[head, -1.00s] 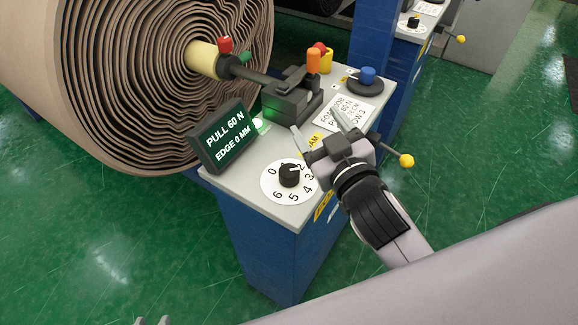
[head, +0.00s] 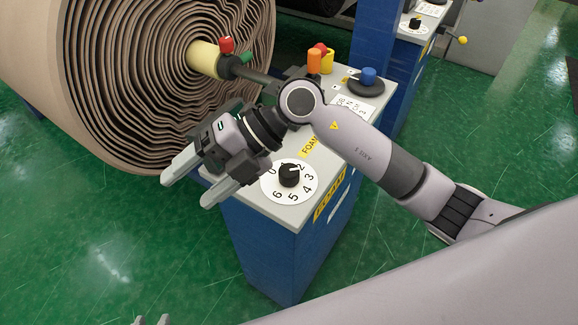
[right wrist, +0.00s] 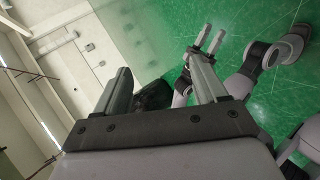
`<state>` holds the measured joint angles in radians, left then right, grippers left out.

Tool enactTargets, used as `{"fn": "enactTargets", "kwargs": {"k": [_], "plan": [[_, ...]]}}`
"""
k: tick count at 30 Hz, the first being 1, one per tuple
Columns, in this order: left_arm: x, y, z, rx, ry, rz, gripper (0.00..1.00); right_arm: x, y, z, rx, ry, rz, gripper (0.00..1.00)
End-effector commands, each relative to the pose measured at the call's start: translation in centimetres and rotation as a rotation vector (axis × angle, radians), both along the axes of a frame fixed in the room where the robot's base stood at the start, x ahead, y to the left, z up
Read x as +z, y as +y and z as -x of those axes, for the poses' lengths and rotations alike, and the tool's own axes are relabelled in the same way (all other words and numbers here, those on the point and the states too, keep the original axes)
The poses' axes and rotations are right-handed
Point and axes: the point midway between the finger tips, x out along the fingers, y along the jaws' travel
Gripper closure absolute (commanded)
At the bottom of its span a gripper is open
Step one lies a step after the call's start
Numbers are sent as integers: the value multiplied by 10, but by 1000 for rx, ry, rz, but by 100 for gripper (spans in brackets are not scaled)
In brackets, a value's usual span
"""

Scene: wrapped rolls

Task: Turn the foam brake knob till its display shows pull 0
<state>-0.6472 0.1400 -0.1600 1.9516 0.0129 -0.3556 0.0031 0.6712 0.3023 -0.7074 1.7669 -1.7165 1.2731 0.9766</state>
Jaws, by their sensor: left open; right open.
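The foam brake knob (head: 289,175) is a small black knob on a round white dial numbered around its rim, on top of the blue cabinet. Its pointer is too small to read surely. My right gripper (head: 187,192) is open and empty, above and left of the dial, not touching the knob. The right hand hides the display, so its reading cannot be seen. In the right wrist view the right fingers (right wrist: 160,85) are apart with nothing between them. My left gripper (head: 151,321) shows only its open fingertips at the bottom edge; it also appears in the right wrist view (right wrist: 208,40).
A large wrapped roll (head: 120,70) stands at the left. Green floor (head: 90,240) lies open at the lower left.

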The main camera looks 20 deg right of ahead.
Motion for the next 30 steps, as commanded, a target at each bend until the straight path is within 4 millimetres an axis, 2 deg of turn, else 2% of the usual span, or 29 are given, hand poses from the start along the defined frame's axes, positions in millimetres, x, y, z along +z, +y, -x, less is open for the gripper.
{"fn": "enactTargets", "kwargs": {"k": [3, 6, 9, 13, 17, 20, 30], "plan": [[0, 0, 0, 0, 0, 0, 57, -27, -38, -20, -12, -9, 324, 29], [0, 0, 0, -1, 0, -1, 57, -39, -77, -37, -61, 0, 577, 29], [0, 0, 0, -1, 0, -1, 57, -40, -114, -50, -128, 14, 785, 29], [0, 0, 1, -1, 1, -1, 57, -35, -148, -60, -203, 34, 963, 29], [0, 0, 1, -1, 1, -1, 57, -32, -163, -63, -241, 45, 1036, 29], [0, 0, 1, -1, 2, -1, 57, -40, -165, -63, -244, 49, 1047, 29], [2, 0, 1, 1, 3, -1, 57, -90, -164, -62, -241, 49, 1043, 29]]}}
